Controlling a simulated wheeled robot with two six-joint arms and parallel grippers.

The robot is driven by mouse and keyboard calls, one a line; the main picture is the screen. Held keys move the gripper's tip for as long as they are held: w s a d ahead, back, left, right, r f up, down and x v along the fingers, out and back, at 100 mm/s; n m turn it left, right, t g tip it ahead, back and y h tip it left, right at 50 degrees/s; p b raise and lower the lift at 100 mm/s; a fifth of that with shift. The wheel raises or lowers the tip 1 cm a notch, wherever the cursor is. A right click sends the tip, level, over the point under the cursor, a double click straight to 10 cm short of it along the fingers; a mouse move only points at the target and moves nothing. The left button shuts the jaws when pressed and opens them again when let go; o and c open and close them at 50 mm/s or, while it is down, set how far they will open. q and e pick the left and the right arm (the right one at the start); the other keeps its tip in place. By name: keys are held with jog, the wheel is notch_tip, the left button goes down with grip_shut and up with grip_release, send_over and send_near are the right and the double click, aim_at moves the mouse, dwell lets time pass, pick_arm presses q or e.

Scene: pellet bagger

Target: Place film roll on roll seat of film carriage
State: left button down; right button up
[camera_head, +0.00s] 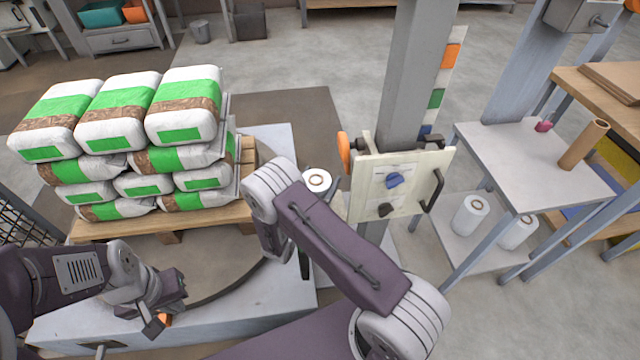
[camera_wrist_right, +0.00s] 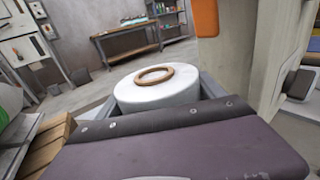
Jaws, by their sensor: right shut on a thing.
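The film roll (camera_head: 317,181), white with a brown core, shows beside the mast's control panel in the head view. In the right wrist view the film roll (camera_wrist_right: 150,95) stands upright with its brown core ring facing up. My right gripper (camera_wrist_right: 158,100) is shut on it, with grey fingers at its sides. In the head view my right forearm hides most of this gripper and the roll's lower part. My left gripper (camera_head: 168,308) is low at the left near the pallet; its jaw opening is unclear. I cannot make out the film carriage's roll seat.
A grey mast (camera_head: 412,80) with a control panel (camera_head: 396,182) stands right of the roll. Stacked bags (camera_head: 120,140) sit on a wooden pallet (camera_head: 112,231) at left.

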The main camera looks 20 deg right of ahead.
jog(key=o, duration=1.9)
jog(key=shift+f, duration=0.1)
jog(key=shift+o, duration=0.2)
jog(key=shift+r+p, duration=0.2)
jog(key=shift+p, duration=0.1)
jog(key=p+v, duration=0.2)
jog(key=v, duration=0.5)
jog(key=shift+s+a, duration=0.15)
jog(key=shift+a, duration=0.05)
jog(key=shift+f, duration=0.1)
